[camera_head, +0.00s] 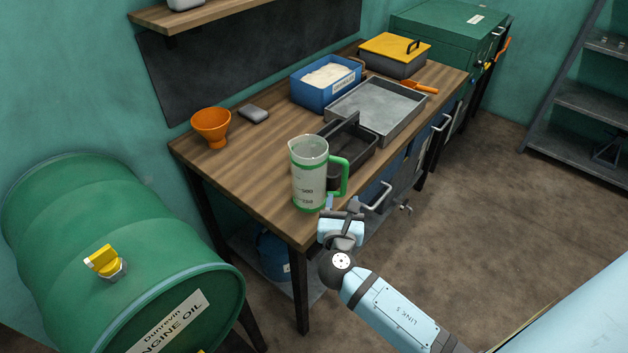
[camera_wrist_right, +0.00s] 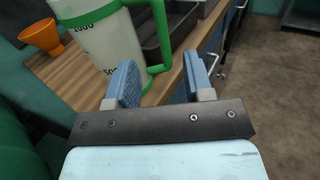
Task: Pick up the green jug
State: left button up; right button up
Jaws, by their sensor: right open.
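My right gripper (camera_head: 340,212) is at the bench's front edge, just right of the jug's lower part. In the right wrist view the gripper (camera_wrist_right: 163,78) is open and empty. The jug (camera_wrist_right: 112,42) stands just beyond the left finger, and its handle shows ahead of the gap between the fingers. Whether a finger touches the handle I cannot tell. My left gripper is not in view.
A dark open tray (camera_head: 352,150) stands close behind the jug. An orange funnel (camera_head: 211,127) stands at the bench's left, also in the right wrist view (camera_wrist_right: 43,36). A grey metal tray (camera_head: 378,108) and blue bin (camera_head: 325,85) are farther back.

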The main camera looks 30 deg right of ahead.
aim_at(345, 177)
jog(key=x, duration=0.6)
jog(key=shift+w+d+p, duration=0.15)
jog(key=shift+p, duration=0.2)
jog(key=shift+f+p+x, duration=0.15)
jog(key=shift+p+x, duration=0.15)
jog(key=shift+x, duration=1.15)
jog(key=shift+f+p+x, duration=0.1)
jog(key=shift+p+x, duration=0.15)
jog(key=shift+x, duration=1.2)
jog(key=shift+d, duration=0.1)
grip_shut()
